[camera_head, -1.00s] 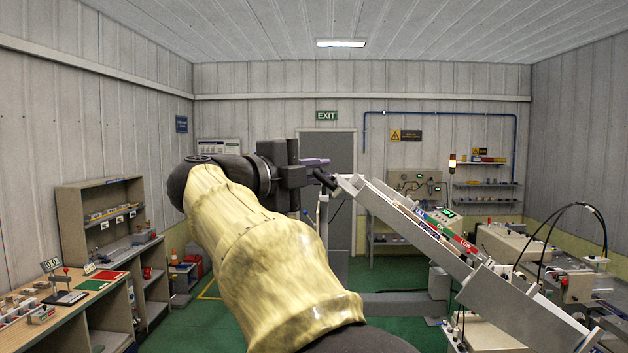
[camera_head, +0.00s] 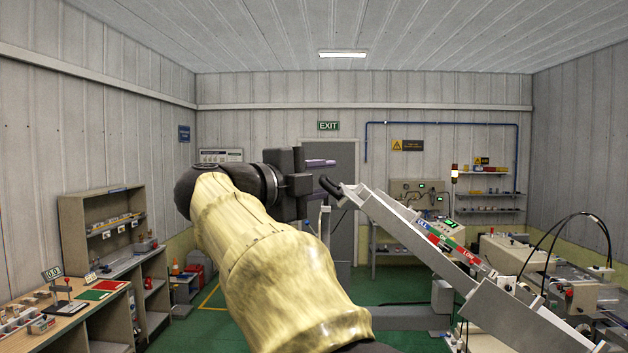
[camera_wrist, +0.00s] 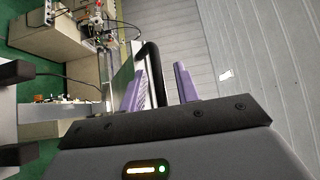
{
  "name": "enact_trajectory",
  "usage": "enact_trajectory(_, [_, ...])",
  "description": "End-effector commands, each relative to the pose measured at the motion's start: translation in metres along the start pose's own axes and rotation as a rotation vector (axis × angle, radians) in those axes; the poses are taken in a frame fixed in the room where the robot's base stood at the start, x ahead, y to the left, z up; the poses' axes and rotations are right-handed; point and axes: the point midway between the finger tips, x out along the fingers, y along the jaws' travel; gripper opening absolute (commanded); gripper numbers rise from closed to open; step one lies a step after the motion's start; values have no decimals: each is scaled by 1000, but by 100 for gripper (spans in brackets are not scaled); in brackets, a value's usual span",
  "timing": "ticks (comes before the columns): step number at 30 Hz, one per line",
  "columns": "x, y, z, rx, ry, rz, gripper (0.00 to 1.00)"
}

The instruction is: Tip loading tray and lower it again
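The loading tray (camera_head: 410,222) is a long grey metal channel on the right in the head view. It stands tipped, its near-left end raised and its other end sloping down to the right. A black curved handle (camera_head: 331,187) sticks out of its raised end. My gripper (camera_head: 322,174) is beside the handle, with its purple fingers pointing right. In the wrist view the two purple fingers (camera_wrist: 160,76) are spread, and the black handle (camera_wrist: 152,65) shows between them with clear room to the right finger. The fingers do not appear clamped on it.
A workbench (camera_head: 62,325) with small parts and a shelf unit (camera_head: 75,235) stand at the left. Green floor (camera_head: 225,325) is free between them.

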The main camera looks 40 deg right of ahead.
Motion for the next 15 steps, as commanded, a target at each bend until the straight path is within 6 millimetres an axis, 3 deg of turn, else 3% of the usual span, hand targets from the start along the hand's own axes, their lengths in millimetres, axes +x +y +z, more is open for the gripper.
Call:
enact_trajectory(5, [-10,2,1,1,0,0,32])
enact_trajectory(15, [-71,5,2,0,-6,0,32])
